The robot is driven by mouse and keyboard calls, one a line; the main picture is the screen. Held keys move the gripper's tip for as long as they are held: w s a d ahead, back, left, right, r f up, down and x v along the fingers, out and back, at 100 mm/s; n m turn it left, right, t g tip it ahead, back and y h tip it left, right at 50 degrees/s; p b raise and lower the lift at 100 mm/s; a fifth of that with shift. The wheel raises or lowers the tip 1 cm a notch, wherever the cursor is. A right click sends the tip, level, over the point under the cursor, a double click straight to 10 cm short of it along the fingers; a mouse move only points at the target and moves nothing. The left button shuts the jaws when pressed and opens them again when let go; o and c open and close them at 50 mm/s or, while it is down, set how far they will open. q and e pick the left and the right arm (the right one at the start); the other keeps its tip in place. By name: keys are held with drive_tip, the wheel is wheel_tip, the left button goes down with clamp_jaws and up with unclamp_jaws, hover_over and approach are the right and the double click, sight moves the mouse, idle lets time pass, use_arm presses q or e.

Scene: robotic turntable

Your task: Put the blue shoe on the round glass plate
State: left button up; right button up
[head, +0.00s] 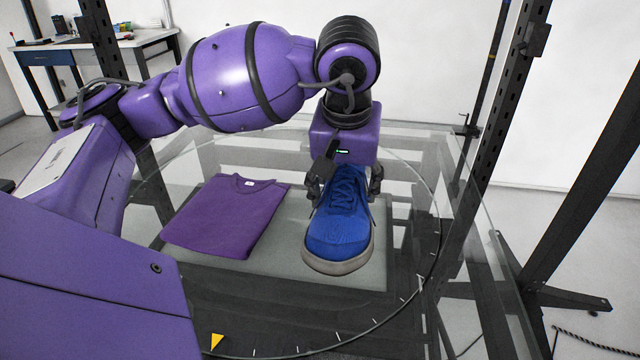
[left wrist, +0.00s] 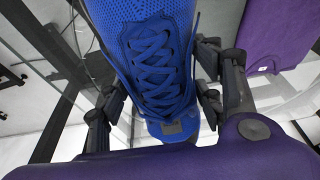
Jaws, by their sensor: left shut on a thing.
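The blue shoe (head: 341,226) has a grey-white sole and blue laces, with its toe toward the front in the head view. My left gripper (head: 344,188) comes down on it from above, shut on it with one finger on each side. The left wrist view shows the laces of the shoe (left wrist: 152,65) between the fingers of the left gripper (left wrist: 165,100). The round glass plate (head: 415,290) has a dark rim with white tick marks and lies under the shoe. Whether the sole touches the surface below, I cannot tell. My right gripper is out of view.
A folded purple shirt (head: 226,215) lies left of the shoe on a pale grey rectangular mat (head: 290,260). Dark upright posts (head: 485,130) stand at the right. A yellow triangle (head: 217,341) marks the front. A desk (head: 90,45) stands far back left.

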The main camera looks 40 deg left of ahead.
sight(344, 183)
use_arm(q)
drive_tip(key=w+a+f, duration=0.2)
drive_tip(key=w, duration=0.1)
drive_tip(key=w+a+f, duration=0.1)
drive_tip(key=w+a, duration=0.1)
drive_tip(key=shift+f, duration=0.2)
drive_tip(key=w+f, duration=0.1)
drive_tip(key=w+a+f, duration=0.1)
drive_tip(key=a+f, duration=0.1)
drive_tip(key=f, duration=0.1)
drive_tip(key=shift+w, duration=0.4)
drive_tip(key=shift+p+x, duration=0.35)
drive_tip(key=shift+x, duration=1.75)
drive_tip(key=shift+s+f, duration=0.1)
drive_tip(key=shift+s, duration=0.05)
drive_tip(key=shift+f, duration=0.15)
drive_tip(key=o, duration=1.4)
drive_tip(key=v, duration=1.2)
drive_tip(key=shift+r, duration=0.2)
